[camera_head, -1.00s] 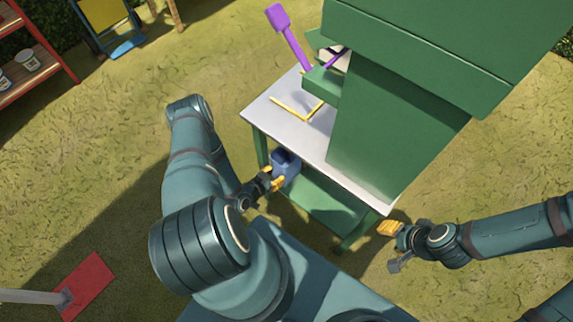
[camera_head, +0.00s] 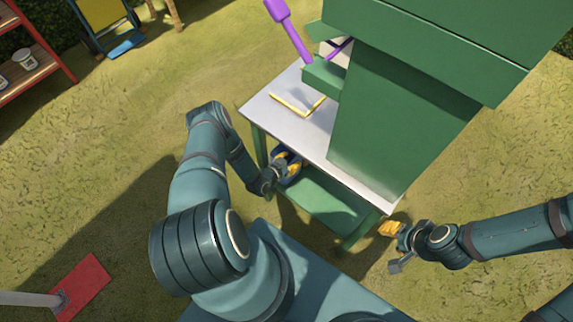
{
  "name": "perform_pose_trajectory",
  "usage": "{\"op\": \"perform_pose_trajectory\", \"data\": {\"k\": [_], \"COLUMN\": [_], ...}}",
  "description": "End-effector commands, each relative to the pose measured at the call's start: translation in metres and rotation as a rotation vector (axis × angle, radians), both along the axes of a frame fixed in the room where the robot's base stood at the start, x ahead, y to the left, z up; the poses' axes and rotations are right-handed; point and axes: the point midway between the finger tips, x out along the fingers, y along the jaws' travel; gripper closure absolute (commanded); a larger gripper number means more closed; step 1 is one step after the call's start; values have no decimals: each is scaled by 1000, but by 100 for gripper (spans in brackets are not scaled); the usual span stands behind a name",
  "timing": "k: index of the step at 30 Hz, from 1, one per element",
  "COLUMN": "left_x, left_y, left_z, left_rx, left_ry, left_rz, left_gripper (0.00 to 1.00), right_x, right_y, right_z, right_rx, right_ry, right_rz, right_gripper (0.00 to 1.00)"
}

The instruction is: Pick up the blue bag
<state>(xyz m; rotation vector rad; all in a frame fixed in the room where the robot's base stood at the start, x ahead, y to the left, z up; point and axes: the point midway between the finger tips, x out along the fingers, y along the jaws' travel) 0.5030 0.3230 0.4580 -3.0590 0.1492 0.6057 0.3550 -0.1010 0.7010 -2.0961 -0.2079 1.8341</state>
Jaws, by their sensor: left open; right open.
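The blue bag (camera_head: 290,156) stands on the lower green shelf of the table, at its left end. Only small parts of it show. My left gripper (camera_head: 287,168) is open, with its yellow fingers at the bag and covering most of it from above. I cannot tell whether the fingers touch it. My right gripper (camera_head: 391,229) is open and empty, beside the table's front right corner and away from the bag.
The table's pale top (camera_head: 285,122) overhangs the shelf (camera_head: 318,198) and carries a large green cabinet (camera_head: 385,140). A yellow-edged item (camera_head: 298,103) lies on the top. A purple tool (camera_head: 288,30) leans behind.

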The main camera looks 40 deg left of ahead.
Motion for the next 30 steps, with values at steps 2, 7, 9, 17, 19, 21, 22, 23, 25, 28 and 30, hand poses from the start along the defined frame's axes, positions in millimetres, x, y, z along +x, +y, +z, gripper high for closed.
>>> {"op": "perform_pose_trajectory", "data": {"k": [2, 7, 9, 17, 19, 21, 22, 23, 25, 28, 30], "left_x": [10, 20, 21, 20, 20, 20, 20, 20, 20, 20, 20], "left_y": [-1, -2, -2, -2, -2, -2, -2, -2, -2, -2, -2], "left_z": [-6, -10, -9, -9, -9, -9, -9, -9, -9, -9, -9], "left_rx": [1, 1, 0, 0, 0, 0, 0, 0, 0, 0, 0], "left_ry": [0, 2, 2, 2, 2, 1, 1, 1, 1, 1, 1], "left_rz": [-1, 0, 0, 0, 0, 0, 0, 0, 0, 0, 0], "left_gripper": [64, 64, 64, 99, 100, 100, 100, 100, 100, 100, 100], "right_x": [1, 1, 1, 1, 1, 1, 1, 1, 1, 1, 1], "right_y": [0, 0, 0, 0, 0, 0, 0, 0, 0, 0, 0], "right_z": [-5, -7, -7, -7, -7, -7, -7, -7, -7, -7, -7], "right_rx": [0, 0, 0, 0, 0, 0, 0, 0, 0, 0, 0], "right_ry": [-2, -4, -4, -3, -3, -3, -3, -3, -3, -3, -3], "right_rz": [-1, -1, -1, -1, -1, -1, -1, -1, -1, -1, -1], "right_gripper": [53, 53, 53, 53, 53, 53, 53, 53, 53, 53, 53]}}
